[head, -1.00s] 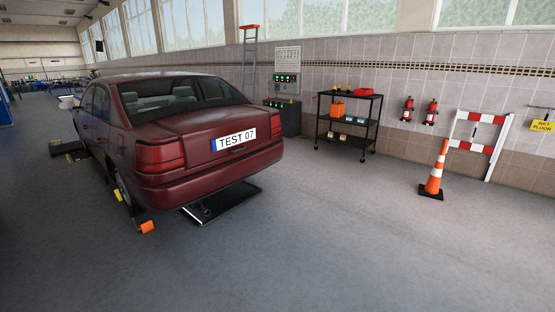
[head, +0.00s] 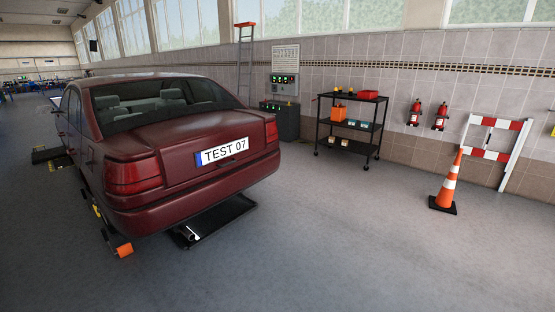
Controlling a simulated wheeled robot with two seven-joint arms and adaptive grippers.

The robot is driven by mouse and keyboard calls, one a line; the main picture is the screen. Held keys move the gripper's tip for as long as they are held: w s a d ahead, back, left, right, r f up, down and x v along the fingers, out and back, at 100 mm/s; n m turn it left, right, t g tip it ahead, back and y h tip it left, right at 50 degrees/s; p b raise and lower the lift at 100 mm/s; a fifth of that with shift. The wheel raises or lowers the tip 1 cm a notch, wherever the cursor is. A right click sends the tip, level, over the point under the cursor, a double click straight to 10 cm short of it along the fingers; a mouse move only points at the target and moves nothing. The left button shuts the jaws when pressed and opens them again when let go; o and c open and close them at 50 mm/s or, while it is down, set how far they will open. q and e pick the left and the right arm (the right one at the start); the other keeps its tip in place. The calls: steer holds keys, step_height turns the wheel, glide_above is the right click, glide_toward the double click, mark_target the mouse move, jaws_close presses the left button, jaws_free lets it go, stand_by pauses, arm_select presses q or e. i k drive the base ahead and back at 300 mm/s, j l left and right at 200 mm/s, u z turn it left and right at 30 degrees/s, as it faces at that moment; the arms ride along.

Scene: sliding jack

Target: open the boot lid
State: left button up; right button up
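A dark red saloon car (head: 150,200) stands at the left of the head view with its rear towards me. Its boot lid (head: 190,133) is shut. A white plate reading TEST 07 (head: 222,151) is on the lid's rear face. Red tail lights (head: 135,176) flank the lid. Neither of my grippers shows in the head view.
A black platform (head: 225,215) lies under the car's rear, with an orange block (head: 124,250) near the rear wheel. A tool trolley (head: 350,125), a control cabinet (head: 282,121), a traffic cone (head: 447,185) and a striped barrier (head: 493,140) stand along the wall. The floor in front is clear.

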mark_target(187, 147)
steer(key=i, duration=1)
steer(key=i+l+u, duration=0.15)
steer(key=i, duration=0.85)
steer(key=i+l+u, duration=0.15)
steer(key=i, duration=0.25)
steer(key=i+u, duration=0.2)
steer(key=i, duration=0.2)
steer(key=i+l+u, duration=0.15)
steer(key=i, duration=0.25)
steer(key=l, duration=0.1)
